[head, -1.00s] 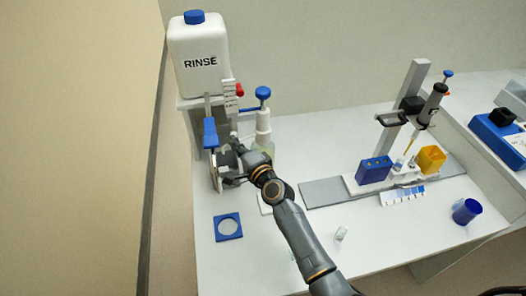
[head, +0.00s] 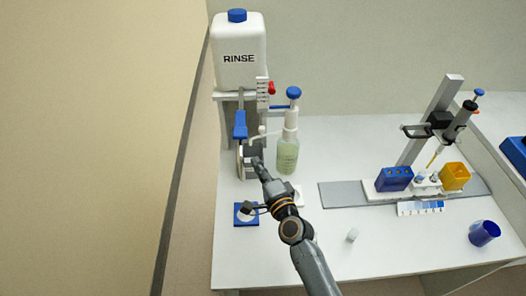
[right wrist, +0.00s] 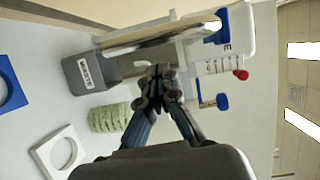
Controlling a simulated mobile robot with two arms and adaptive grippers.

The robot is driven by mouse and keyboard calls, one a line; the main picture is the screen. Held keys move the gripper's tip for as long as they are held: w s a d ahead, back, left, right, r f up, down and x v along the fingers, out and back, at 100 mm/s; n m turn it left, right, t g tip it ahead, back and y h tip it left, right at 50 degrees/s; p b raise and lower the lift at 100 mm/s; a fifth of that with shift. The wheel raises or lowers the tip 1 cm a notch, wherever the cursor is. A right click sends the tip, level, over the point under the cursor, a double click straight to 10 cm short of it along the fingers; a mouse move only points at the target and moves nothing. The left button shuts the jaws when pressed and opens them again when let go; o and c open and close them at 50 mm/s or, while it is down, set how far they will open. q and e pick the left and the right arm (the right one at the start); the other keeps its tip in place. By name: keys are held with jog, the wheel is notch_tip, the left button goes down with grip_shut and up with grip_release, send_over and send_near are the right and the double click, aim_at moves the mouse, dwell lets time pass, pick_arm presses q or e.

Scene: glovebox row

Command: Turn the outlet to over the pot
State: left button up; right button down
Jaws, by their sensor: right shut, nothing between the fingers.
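The pump bottle (head: 287,155) has a blue top and pale green liquid. Its thin white outlet (head: 268,134) points left, and its end shows near the grey pot (head: 247,172) below the blue lever. I cannot tell if the end is exactly over the pot. In the right wrist view a grey pot (right wrist: 92,73) labelled WASTE stands left of my fingers. My right gripper (head: 256,160) is shut and empty, in front of the pot and left of the bottle; its closed fingers show in the right wrist view (right wrist: 160,78). My left gripper is out of view.
The white RINSE tank (head: 239,60) stands behind on a stand with a blue lever (head: 240,124) and red knob (head: 271,88). A blue square with a round middle (head: 246,221) lies in front. A pipette stand (head: 437,125) and blue rack (head: 394,179) are right. The front bench is mostly clear.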

jog(key=w+d+n+g+y+b, duration=0.1)
jog(key=w+d+y+b, duration=0.15)
jog(key=d+b, duration=0.5)
jog(key=w+d+n+g+y+b, duration=0.1)
jog(key=w+d+b, duration=0.2)
jog(key=d+b, duration=0.45)
jog(key=x, duration=0.9)
jog(key=shift+w+a, duration=0.15)
jog(key=shift+a, duration=0.4)
jog(key=a, duration=0.1)
jog(key=a+p, duration=0.1)
jog(key=a, duration=0.1)
jog(key=shift+w+a+f, duration=0.2)
jog(key=shift+w+a, duration=0.05)
jog(key=shift+a, duration=0.1)
